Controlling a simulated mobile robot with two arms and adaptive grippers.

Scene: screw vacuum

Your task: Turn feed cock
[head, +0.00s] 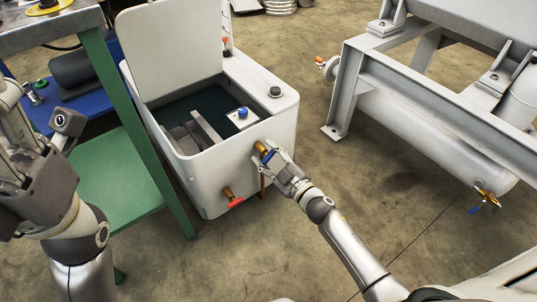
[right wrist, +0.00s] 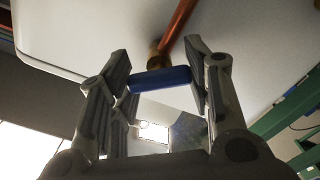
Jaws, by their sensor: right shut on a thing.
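A brass cock with a blue handle (head: 266,154) sits on the front wall of a white open-lidded tank (head: 207,172). My right gripper (head: 275,168) reaches it from the lower right. In the right wrist view, the gripper (right wrist: 160,78) has its two fingers at either end of the blue handle (right wrist: 163,79) and is shut on it. A brass fitting and a copper pipe (right wrist: 177,30) show behind the handle. A second cock with a red handle (head: 235,202) is lower on the tank's front. My left gripper (head: 62,134) is at the left edge, away from the tank; its opening is unclear.
The tank's lid (head: 168,45) stands open. A green-legged bench (head: 118,175) stands close to the tank's left side. A large grey machine frame (head: 425,92) stands at the right, with another blue-handled cock (head: 476,209). Bare floor lies between it and the tank.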

